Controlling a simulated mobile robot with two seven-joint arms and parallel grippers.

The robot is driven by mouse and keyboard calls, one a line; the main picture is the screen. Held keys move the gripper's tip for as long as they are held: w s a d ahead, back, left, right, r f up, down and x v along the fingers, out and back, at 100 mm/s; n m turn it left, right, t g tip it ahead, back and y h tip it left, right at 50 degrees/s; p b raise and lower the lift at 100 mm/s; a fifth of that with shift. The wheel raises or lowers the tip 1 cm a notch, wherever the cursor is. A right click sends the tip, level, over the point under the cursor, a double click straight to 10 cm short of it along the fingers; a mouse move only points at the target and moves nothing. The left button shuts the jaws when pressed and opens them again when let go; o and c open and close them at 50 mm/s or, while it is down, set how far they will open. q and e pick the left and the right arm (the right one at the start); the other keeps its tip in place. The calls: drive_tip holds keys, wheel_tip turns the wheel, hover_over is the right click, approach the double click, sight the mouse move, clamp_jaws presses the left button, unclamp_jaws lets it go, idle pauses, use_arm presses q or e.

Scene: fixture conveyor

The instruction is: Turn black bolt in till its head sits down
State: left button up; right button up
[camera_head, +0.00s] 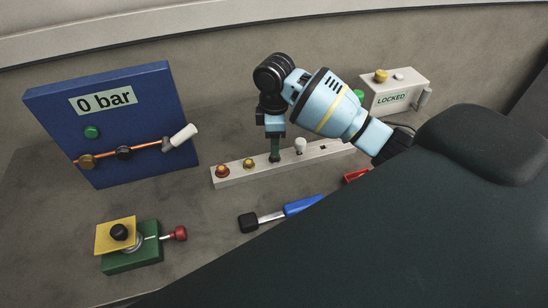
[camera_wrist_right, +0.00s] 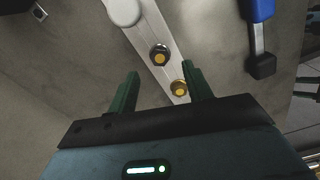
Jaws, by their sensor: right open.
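A pale rail (camera_head: 318,156) carries a row of fittings. My right gripper (camera_head: 274,157) points down over it, between a yellow-topped bolt (camera_head: 248,164) and a white knob (camera_head: 300,144). In the right wrist view the open right gripper (camera_wrist_right: 160,72) shows two dark green fingers, apart. A dark-rimmed bolt with a yellow-orange centre (camera_wrist_right: 160,55), apparently the black bolt, lies in the gap just beyond the fingertips. I cannot tell whether they touch it or how far its head stands off the rail. In the head view the gripper mostly hides it. My left gripper is not in view.
A blue panel (camera_head: 125,115) reading "0 bar" stands left, with a pipe and valves. A green block with a yellow plate (camera_head: 103,241) sits front left. A blue-handled tool (camera_head: 300,205) lies before the rail. A box reading "LOCKED" (camera_head: 408,87) stands behind right.

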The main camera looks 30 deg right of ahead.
drive_tip(key=shift+r, duration=1.35)
